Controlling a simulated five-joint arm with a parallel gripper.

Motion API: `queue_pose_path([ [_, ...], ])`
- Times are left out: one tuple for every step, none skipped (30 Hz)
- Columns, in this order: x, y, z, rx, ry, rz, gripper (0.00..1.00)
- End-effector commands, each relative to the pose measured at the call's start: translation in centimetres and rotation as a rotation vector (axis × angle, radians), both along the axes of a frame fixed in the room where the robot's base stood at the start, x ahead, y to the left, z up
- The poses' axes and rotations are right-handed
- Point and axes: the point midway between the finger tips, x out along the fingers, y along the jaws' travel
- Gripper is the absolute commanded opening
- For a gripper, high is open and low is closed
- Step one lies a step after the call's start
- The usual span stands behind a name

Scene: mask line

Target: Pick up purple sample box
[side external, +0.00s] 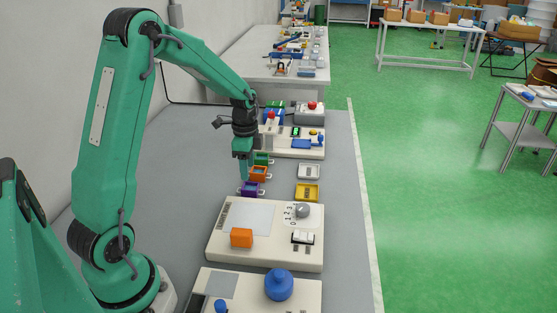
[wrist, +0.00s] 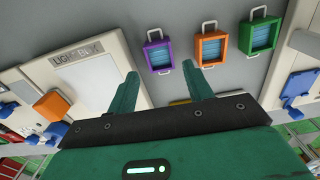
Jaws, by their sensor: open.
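The purple sample box (side external: 249,188) sits on the grey table, nearest my base in a row of three boxes. In the wrist view the purple box (wrist: 147,57) is open-topped with blue contents and white handles, just beyond my fingertips. My gripper (side external: 243,176) points down over the row, close to the purple and orange boxes; the exact gap is unclear. The wrist view shows my gripper (wrist: 162,74) with its two green fingers apart and nothing between them.
An orange box (side external: 258,174) and a green box (side external: 262,158) stand beyond the purple one. White (side external: 308,172) and yellow (side external: 307,192) trays lie to the right. A cream panel (side external: 228,247) with an orange block (side external: 241,238) is nearer.

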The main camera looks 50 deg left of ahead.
Motion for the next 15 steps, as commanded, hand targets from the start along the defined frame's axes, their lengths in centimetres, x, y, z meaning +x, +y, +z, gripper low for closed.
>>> queue_pose_path([
  [0.0, 0.0, 0.0, 0.000, 0.000, 0.000, 0.51],
  [0.0, 0.0, 0.0, 0.000, 0.000, 0.000, 0.51],
  [0.0, 0.0, -0.1, 0.000, 0.000, 0.000, 0.51],
  [0.0, 0.0, -0.2, 0.000, 0.000, 0.000, 0.51],
  [0.0, 0.0, -0.3, -0.001, 0.001, 0.000, 0.51],
  [0.0, 0.0, -0.6, -0.001, 0.001, 0.000, 0.51],
  [0.0, 0.0, -0.8, -0.001, 0.001, 0.000, 0.51],
  [0.0, 0.0, -1.1, 0.000, 0.001, 0.001, 0.51],
  [0.0, 0.0, -1.5, -0.001, 0.002, 0.001, 0.51],
  [-0.1, -0.1, -1.7, -0.001, 0.003, 0.001, 0.51],
  [0.0, -0.1, -1.9, -0.001, 0.002, 0.001, 0.51],
  [0.0, -0.1, -2.2, -0.001, 0.001, 0.001, 0.51],
  [0.0, -0.1, -2.4, -0.001, 0.001, 0.001, 0.51],
  [0.0, -0.1, -2.5, 0.000, 0.000, 0.001, 0.51],
  [0.0, -0.1, -2.6, 0.000, 0.000, 0.001, 0.51],
])
